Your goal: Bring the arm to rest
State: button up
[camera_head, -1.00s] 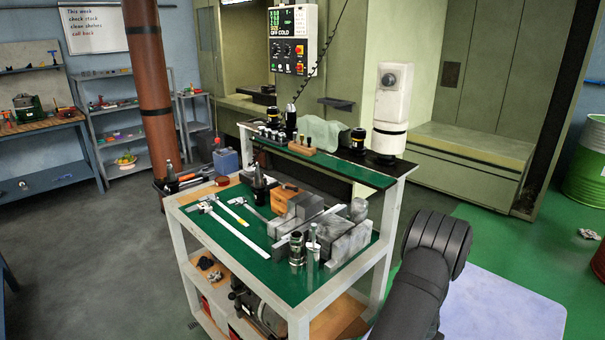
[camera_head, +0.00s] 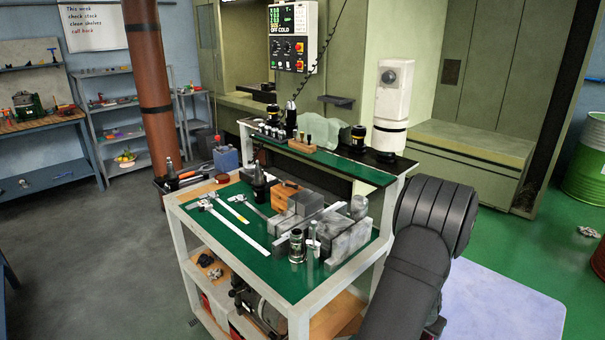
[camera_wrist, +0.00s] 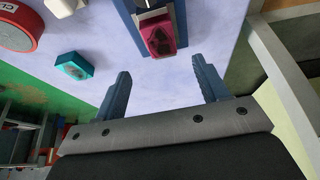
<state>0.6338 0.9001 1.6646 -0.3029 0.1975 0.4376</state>
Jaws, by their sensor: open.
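My gripper (camera_wrist: 163,92) shows in the wrist view with its two blue-grey fingers spread apart and nothing between them. Beyond the fingertips lies a pale surface. A dark red block (camera_wrist: 160,36) sits on a blue part past the fingers, and a teal block (camera_wrist: 73,66) lies to the left on the pale surface. In the head view my dark arm stands at the right of the cart, and my gripper is hidden there.
The tooling cart (camera_head: 228,225) stands just left of my arm, with calipers, grey metal blocks (camera_head: 350,238) and small cylinders on its green top. A white camera-like unit (camera_head: 391,100) rises behind. A red round object (camera_wrist: 22,28) is at the wrist view's upper left.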

jog(key=x, duration=1)
jog(key=shift+f, duration=0.1)
jog(key=r, duration=0.4)
jog(key=shift+s+d+r, duration=0.2)
jog(key=shift+s+r, duration=0.2)
jog(key=s+d+r, duration=0.4)
jog(key=s+r, duration=0.2)
jog(key=s, duration=0.4)
jog(key=s+d+f, duration=0.2)
jog(key=s+d, duration=0.5)
jog(key=d, duration=0.2)
jog(key=w+f, duration=0.1)
jog(key=w, duration=0.2)
jog(key=w+a+f, duration=0.1)
jog(key=w+f, duration=0.1)
jog(key=w, duration=0.1)
jog(key=w+a+f, duration=0.1)
jog(key=w+f, duration=0.1)
jog(key=w, duration=0.1)
jog(key=shift+f, duration=0.25)
jog(key=shift+w+a+f, duration=0.15)
jog(key=shift+w+f, duration=0.15)
jog(key=shift+w, duration=0.25)
jog(key=shift+o, duration=0.4)
